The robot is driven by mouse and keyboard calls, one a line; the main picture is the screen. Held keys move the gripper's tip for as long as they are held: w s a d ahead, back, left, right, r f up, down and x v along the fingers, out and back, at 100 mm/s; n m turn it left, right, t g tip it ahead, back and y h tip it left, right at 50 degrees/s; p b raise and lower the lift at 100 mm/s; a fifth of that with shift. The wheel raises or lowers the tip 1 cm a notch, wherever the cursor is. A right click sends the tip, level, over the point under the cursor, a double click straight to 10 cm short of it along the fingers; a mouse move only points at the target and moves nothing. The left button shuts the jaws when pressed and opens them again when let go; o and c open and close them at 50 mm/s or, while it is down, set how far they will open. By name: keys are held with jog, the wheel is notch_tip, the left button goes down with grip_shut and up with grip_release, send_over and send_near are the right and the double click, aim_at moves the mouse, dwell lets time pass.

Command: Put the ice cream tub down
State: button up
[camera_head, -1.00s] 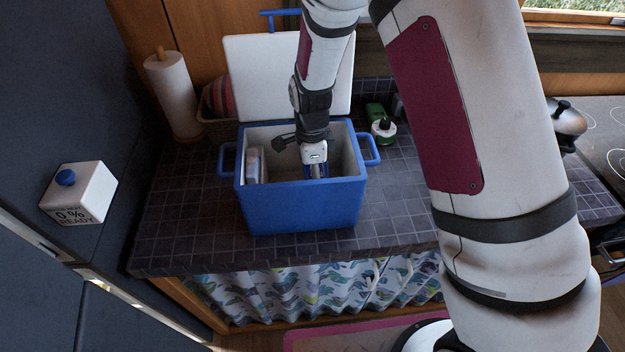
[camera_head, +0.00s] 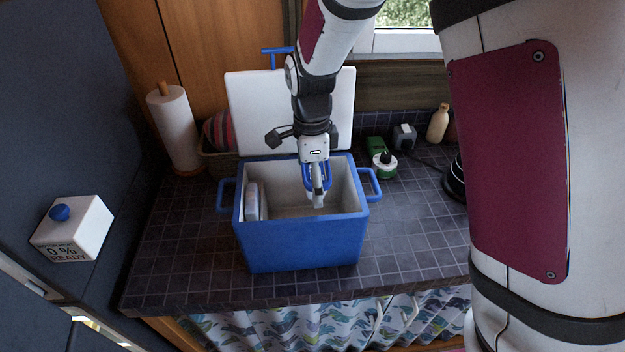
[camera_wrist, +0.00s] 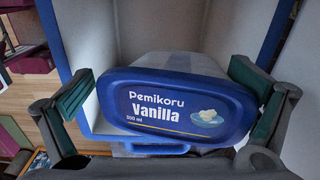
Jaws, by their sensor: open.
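The ice cream tub has a blue oval lid marked "Pemikoru Vanilla" (camera_wrist: 180,105) and a pale body. It is between my gripper's open fingers (camera_wrist: 168,95) in the wrist view, with narrow gaps showing at both sides. In the head view my gripper (camera_head: 316,185) points down into the open blue cooler box (camera_head: 300,245). Blue and white parts of the tub (camera_head: 316,176) show at the fingers, largely hidden by them. I cannot tell whether the tub's bottom touches the cooler floor.
A pale, flat-sided item (camera_head: 252,202) stands along the cooler's left inner wall. The raised white lid (camera_head: 255,110) is behind my gripper. A paper towel roll (camera_head: 174,130) stands left; a green-and-white item (camera_head: 384,164) is right. Tiled counter (camera_head: 185,245) left of the cooler is clear.

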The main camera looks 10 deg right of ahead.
notch_tip(320, 180, up, 12)
dwell(0.6)
jog(key=c, duration=1.2)
jog(key=shift+o, duration=0.2)
jog(key=d+f+g+b, duration=0.3)
jog(key=d+f, duration=0.3)
jog(key=f, duration=0.8)
jog(key=shift+s+b, duration=0.15)
jog(key=shift+b, duration=0.7)
